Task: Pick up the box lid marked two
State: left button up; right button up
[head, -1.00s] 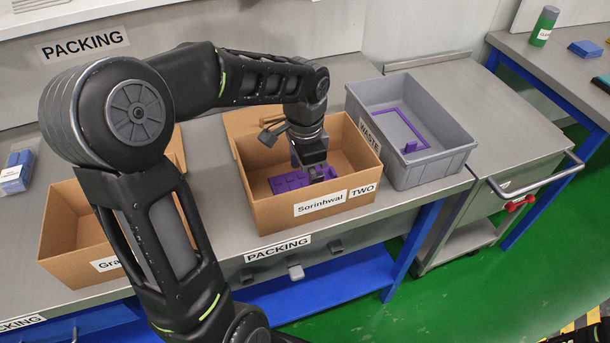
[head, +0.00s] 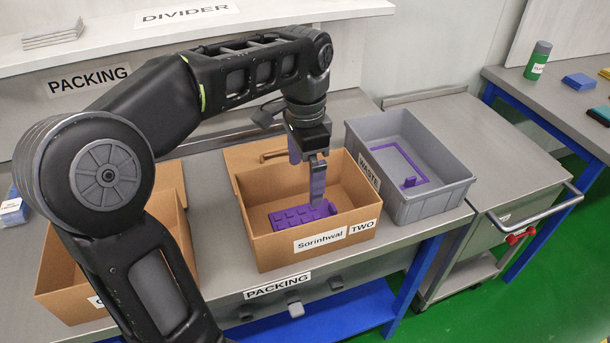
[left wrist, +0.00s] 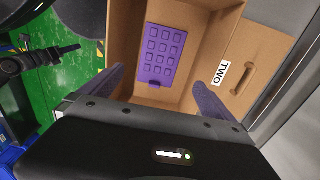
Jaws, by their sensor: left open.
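The brown lid (head: 240,157) lies flat on the bench behind the open box marked TWO (head: 262,247), partly hidden by the box and my arm. In the left wrist view the lid (left wrist: 262,62) shows a TWO label and a raised brown handle (left wrist: 243,77). A purple tray with square pockets (head: 303,214) lies on the floor of the box and also shows in the left wrist view (left wrist: 163,52). My left gripper (head: 306,182) is open and empty above the box. Its purple-grey fingers are apart, clear of the lid handle. My right gripper is not in view.
A grey waste bin (head: 440,205) holding a purple frame (head: 414,163) stands close to the right of the box. Another brown box (head: 70,290) stands to the left, partly behind my arm. A shelf (head: 290,24) runs above the back of the bench.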

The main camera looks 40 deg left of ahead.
aim_at(265, 152)
jog(key=u, duration=1.4)
